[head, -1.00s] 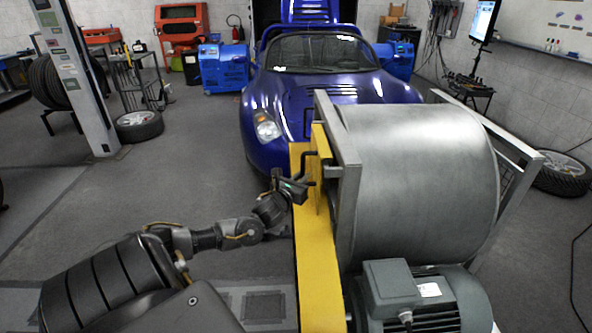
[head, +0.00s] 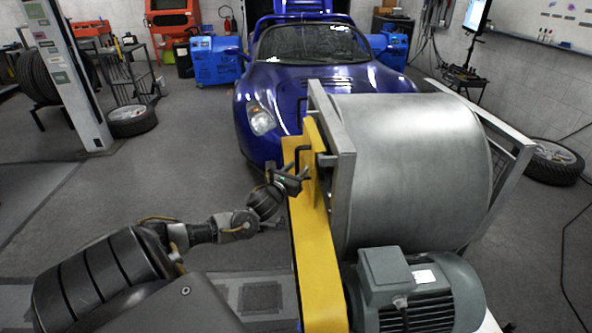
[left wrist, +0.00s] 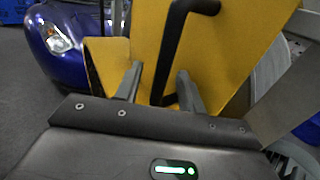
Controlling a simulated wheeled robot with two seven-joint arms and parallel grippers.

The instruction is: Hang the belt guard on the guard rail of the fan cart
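The belt guard (head: 318,255) is a long yellow cover with a raised yellow plate. It stands upright along the left side of the fan cart (head: 343,185). Its black handle also shows in the left wrist view (left wrist: 172,55). My left gripper (head: 296,179) is at the guard's left face, by the handle. In the left wrist view its two fingers (left wrist: 158,85) are apart, with the lower handle bar between them and no clear grip on it. I cannot tell whether the guard touches the guard rail. My right gripper is out of view.
A large grey fan drum (head: 420,165) and a grey motor (head: 420,290) sit on the cart. A blue car (head: 310,75) stands close behind it. A lift post (head: 65,75) and a loose wheel (head: 132,120) are at the left. The floor left of the cart is clear.

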